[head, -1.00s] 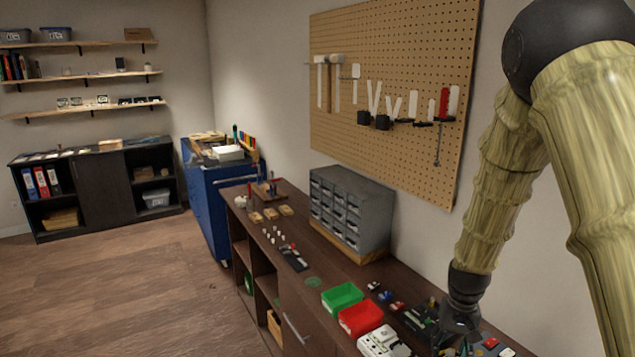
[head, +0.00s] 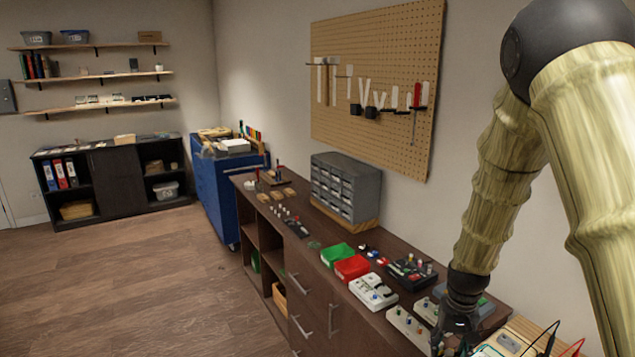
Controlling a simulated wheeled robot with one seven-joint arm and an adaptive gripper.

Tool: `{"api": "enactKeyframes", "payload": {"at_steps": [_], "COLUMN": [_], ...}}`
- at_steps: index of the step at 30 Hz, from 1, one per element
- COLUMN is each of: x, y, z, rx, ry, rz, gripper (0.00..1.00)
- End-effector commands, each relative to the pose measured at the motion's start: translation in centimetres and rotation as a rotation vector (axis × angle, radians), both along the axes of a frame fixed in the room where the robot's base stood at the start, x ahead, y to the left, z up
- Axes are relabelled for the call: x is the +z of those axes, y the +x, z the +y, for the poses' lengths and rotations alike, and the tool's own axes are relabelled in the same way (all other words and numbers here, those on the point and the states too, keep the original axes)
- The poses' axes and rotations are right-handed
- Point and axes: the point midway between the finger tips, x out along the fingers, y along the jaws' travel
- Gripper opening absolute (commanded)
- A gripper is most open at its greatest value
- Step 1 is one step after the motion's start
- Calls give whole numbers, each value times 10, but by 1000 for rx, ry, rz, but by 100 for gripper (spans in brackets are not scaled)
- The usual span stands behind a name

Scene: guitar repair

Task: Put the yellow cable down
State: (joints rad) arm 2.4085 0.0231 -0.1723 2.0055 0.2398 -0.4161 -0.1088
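My gripper (head: 455,337) hangs at the lower right of the head view, pointing down over the near part of the workbench (head: 290,238). It is dark and small, its fingers are near the bottom of the picture, and I cannot tell whether they are open or shut. I cannot make out a yellow cable in the gripper or on the bench.
A green bin (head: 337,254), a red bin (head: 352,267), a white device (head: 373,292) and a black box with knobs (head: 410,271) stand on the bench left of my gripper. A grey drawer cabinet (head: 345,187) stands behind. Open floor (head: 140,285) lies left.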

Motion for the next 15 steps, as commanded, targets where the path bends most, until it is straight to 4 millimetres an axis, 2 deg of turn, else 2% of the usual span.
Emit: {"api": "enactKeyframes", "payload": {"at_steps": [1,8,15], "x": [-14,-53,-101], "y": [-4,-16,-37], "z": [11,46,93], "rx": [20,86,176], "ry": [-2,-11,-11], "rz": [6,6,7], "gripper": [20,20,20]}}
